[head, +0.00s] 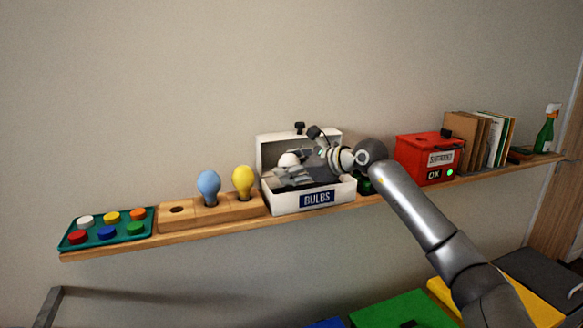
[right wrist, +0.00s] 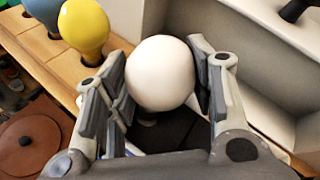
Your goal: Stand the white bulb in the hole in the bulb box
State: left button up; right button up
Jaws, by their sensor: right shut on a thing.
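The white bulb (right wrist: 160,73) is between the two fingers of my right gripper (right wrist: 160,85), which is shut on it; only its round glass shows clearly. In the head view the white bulb (head: 288,159) and my right gripper (head: 292,170) are within the outline of the open white bulb box (head: 285,203), labelled BULBS. My gripper covers much of the box's inside, so I cannot see a hole there or the bulb's lower end. A wooden block (head: 228,212) left of the box holds a blue bulb (head: 208,186) and a yellow bulb (head: 243,180) upright. My left gripper is out of view.
The shelf (head: 110,250) is narrow. A teal tray of coloured buttons (head: 107,243) is at its left end. A red box (head: 415,149), several books (head: 468,138) and a green bottle (head: 545,133) stand to the right. The bulb box's raised lid (head: 266,153) is behind my gripper.

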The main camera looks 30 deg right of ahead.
jog(key=shift+f+b, duration=0.65)
jog(key=shift+f, duration=0.25)
dwell(0.5)
jog(key=shift+r, duration=0.3)
jog(key=shift+r+p, duration=0.7)
jog(key=shift+p, duration=0.1)
jog(key=shift+f+b, duration=0.8)
jog(key=shift+f, duration=0.35)
dwell(2.5)
jog(key=o, duration=0.4)
jog(key=shift+f, duration=0.1)
